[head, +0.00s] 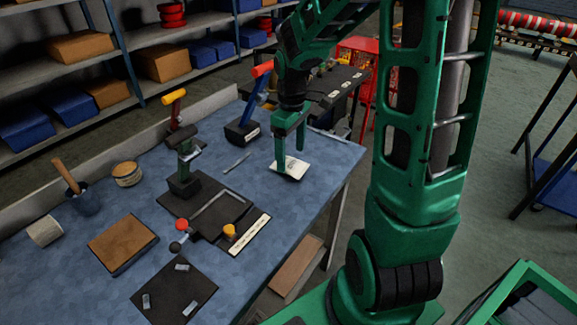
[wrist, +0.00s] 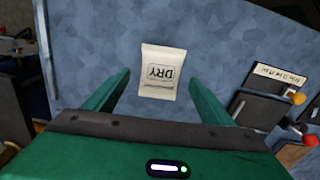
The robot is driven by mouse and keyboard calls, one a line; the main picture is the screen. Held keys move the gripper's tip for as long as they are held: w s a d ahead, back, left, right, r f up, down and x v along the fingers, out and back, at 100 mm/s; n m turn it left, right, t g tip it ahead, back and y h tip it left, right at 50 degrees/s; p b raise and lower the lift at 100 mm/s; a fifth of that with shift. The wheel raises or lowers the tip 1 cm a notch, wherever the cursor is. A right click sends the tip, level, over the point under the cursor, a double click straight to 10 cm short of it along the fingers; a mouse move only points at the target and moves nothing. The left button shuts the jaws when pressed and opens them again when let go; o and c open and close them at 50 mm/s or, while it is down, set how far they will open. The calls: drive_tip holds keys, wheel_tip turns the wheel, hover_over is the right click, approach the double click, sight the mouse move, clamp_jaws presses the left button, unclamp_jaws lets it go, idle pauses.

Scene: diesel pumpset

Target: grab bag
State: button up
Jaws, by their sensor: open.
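The bag is a small white packet (head: 291,168) lying flat on the blue table near its right edge. In the wrist view the bag (wrist: 162,72) shows dark lettering that reads "DRY", upside down. My green gripper (head: 290,158) points down over the bag, and in the head view its fingers partly cover it. In the wrist view the two fingers of my gripper (wrist: 160,88) are spread wide, one to each side of the bag's near end. Nothing is between them that they touch. The exact height of the fingertips above the table is hard to tell.
The table around the bag is clear.

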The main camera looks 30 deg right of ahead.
sight(290, 166)
drive_tip(key=shift+f, duration=1.45)
drive_tip(key=shift+c, duration=0.4)
drive_tip(key=c, duration=1.1)
drive_tip(key=shift+r, duration=0.1)
drive_tip(key=shift+c, duration=0.2)
